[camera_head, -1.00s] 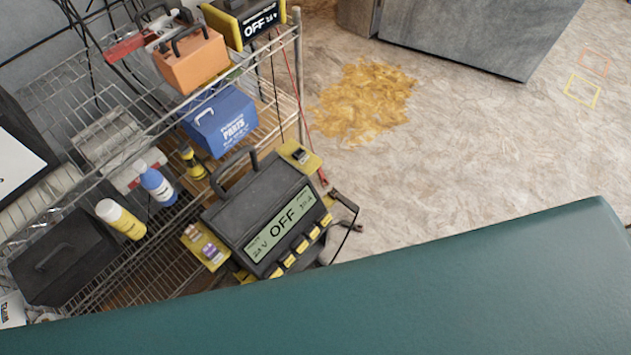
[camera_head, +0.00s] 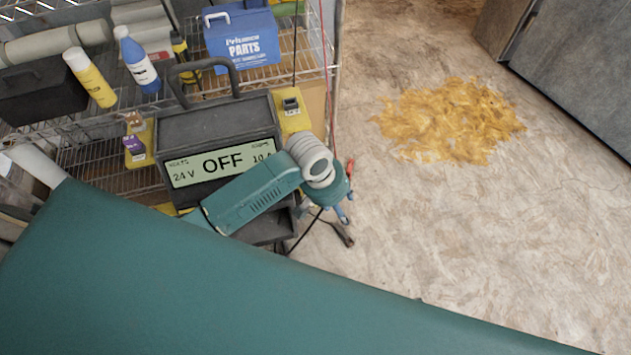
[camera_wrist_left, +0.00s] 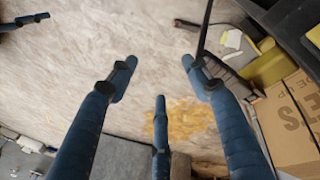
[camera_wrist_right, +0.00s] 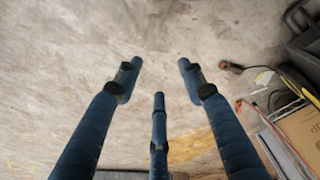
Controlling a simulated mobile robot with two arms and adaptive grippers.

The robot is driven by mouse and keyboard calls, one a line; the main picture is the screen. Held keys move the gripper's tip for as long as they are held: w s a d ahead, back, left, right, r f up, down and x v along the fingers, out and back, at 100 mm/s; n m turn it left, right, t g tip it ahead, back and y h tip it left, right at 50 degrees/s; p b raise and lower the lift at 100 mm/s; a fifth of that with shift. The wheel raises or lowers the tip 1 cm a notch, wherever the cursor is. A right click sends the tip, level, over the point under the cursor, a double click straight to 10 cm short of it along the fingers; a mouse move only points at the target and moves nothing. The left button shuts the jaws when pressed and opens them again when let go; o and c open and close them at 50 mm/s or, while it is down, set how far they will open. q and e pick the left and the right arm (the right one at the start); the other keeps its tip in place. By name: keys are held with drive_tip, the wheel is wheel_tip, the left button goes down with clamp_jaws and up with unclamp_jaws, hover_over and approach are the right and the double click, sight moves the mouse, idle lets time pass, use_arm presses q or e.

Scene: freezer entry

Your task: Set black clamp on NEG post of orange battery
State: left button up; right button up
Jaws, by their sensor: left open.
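In the head view the black clamp (camera_head: 345,238) lies low beside the charger, on a black cable. In the right wrist view a dark clamp with a brownish tip (camera_wrist_right: 231,67) shows right of the fingers. My left gripper (camera_head: 343,213) is just above the black clamp in the head view, apart from it as far as I can tell. Its fingers are spread and empty in the left wrist view (camera_wrist_left: 158,75). My right gripper (camera_wrist_right: 160,75) is open and empty over floor. I cannot make out the orange battery or its NEG post in the current views.
The charger (camera_head: 222,118), reading OFF and 24 V, stands on a wire shelf (camera_head: 90,155). A blue PARTS box (camera_head: 241,40), bottles and a toolbox are behind it. A yellow-brown spill (camera_head: 450,118) marks the otherwise open floor at right. A cardboard box (camera_wrist_left: 290,115) is near my left gripper.

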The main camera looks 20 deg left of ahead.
use_arm(q)
drive_tip(key=w+a+r+n+g+y+b, duration=0.25)
drive_tip(key=w+a+r+n+b, duration=0.2)
drive_tip(key=w+a+r, duration=0.3)
drive_tip(key=shift+n+t+y, duration=0.25)
drive_tip(key=shift+n+t, duration=0.1)
drive_tip(key=shift+n, duration=0.1)
drive_tip(key=f, duration=0.5)
drive_tip(key=shift+w+a+f+b, duration=0.2)
drive_tip(key=shift+w+a+b, duration=0.05)
drive_tip(key=shift+a+b, duration=0.15)
drive_tip(key=f, duration=0.1)
drive_tip(key=f+b, duration=0.1)
drive_tip(key=f, duration=0.1)
drive_tip(key=f+b, duration=0.1)
drive_tip(key=f, duration=0.1)
drive_tip(key=shift+w+a+f, duration=0.1)
drive_tip(key=shift+w+f, duration=0.15)
drive_tip(key=shift+w, duration=0.1)
clamp_jaws()
use_arm(e)
wheel_tip(320, 180, up, 13)
drive_tip(key=w+t, duration=0.1)
drive_tip(key=w, duration=0.1)
drive_tip(key=shift+w, duration=0.25)
